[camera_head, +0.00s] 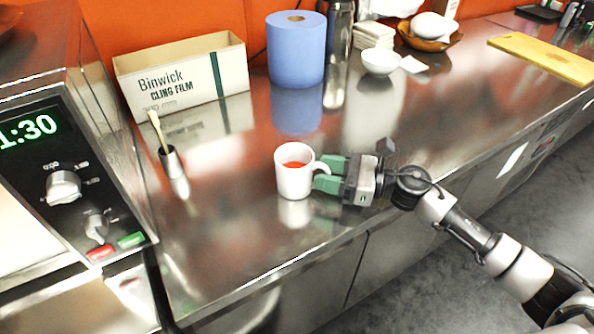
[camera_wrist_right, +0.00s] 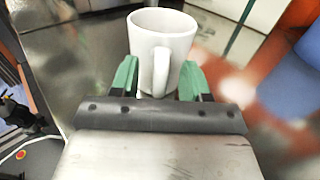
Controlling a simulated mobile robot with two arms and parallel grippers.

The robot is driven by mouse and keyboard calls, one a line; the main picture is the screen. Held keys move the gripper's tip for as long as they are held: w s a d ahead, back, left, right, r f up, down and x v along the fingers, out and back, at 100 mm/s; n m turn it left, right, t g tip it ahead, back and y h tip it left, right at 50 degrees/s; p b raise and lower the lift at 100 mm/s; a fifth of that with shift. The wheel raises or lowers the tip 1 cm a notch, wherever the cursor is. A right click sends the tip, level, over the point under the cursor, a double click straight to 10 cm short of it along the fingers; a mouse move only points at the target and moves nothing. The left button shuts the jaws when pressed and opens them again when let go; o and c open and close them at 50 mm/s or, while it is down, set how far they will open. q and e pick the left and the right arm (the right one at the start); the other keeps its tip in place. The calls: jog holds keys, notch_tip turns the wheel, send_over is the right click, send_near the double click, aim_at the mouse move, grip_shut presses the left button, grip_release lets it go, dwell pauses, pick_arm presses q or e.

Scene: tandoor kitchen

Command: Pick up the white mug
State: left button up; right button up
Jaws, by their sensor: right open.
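The white mug (camera_head: 294,176) stands upright on the steel counter with a red-orange liquid inside. Its handle points right, toward my right gripper (camera_head: 328,174). My right gripper is open, with its green fingers right at the handle side of the mug. In the right wrist view the mug (camera_wrist_right: 165,45) is straight ahead, its handle between the two fingers of the gripper (camera_wrist_right: 158,78). Whether a finger touches the mug, I cannot tell. My left gripper is not in view.
A cling film box (camera_head: 185,78), a blue paper roll (camera_head: 297,50) and a steel flask (camera_head: 339,50) stand behind the mug. A small metal cup with a brush (camera_head: 171,160) is to its left. The steel counter (camera_head: 235,235) is clear in front, up to its edge.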

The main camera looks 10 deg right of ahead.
grip_shut()
jog(key=shift+r, duration=0.2)
dwell(0.4)
jog(key=shift+r, duration=1)
notch_tip(320, 180, up, 2)
jog(key=s+d+r+b, duration=0.3)
jog(key=s+d+r, duration=0.3)
jog(key=d, duration=0.4)
jog(key=shift+r, duration=0.35)
